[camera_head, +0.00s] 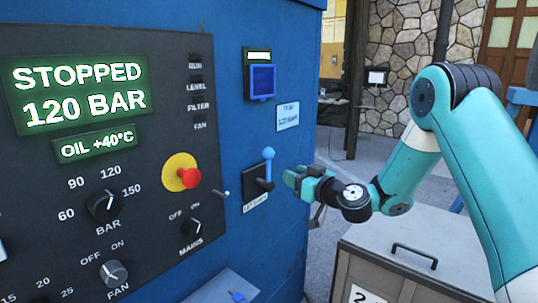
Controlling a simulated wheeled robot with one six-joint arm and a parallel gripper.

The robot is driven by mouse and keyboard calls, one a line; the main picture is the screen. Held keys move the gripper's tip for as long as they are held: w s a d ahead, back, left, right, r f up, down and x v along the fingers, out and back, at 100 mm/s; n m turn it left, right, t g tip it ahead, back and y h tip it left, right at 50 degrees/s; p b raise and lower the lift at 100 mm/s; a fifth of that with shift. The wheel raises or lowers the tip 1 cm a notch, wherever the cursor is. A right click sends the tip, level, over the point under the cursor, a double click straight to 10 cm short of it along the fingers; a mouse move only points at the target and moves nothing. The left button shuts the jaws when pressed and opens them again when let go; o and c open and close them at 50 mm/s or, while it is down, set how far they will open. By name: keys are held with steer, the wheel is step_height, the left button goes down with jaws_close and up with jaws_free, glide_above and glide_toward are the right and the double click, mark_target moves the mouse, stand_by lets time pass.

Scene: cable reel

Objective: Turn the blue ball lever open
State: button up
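The blue ball lever (268,168) stands upright on a small black plate (252,188) on the blue cabinet's side face, with its round ball at the top. A white label sits below the plate. My gripper (289,177) is just right of the lever and points at it from the right. In the picture a small gap shows between the fingertips and the lever's shaft; I cannot judge the depth. The fingers are seen small and from the side, so their opening is unclear. No other thing shows in them.
The dark control panel (210,100) fills the left, with a red stop button (188,178), a toggle and several knobs. Its display (80,90) reads STOPPED 120 BAR. A grey drawer cabinet (375,235) stands below my arm.

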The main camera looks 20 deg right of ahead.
steer(key=p, duration=0.5)
glide_above(268, 181)
steer(key=shift+s+d+r, duration=0.1)
steer(key=shift+s+d, duration=0.05)
steer(key=shift+d, duration=0.2)
steer(key=shift+w+a, duration=0.2)
steer(key=shift+w, duration=0.35)
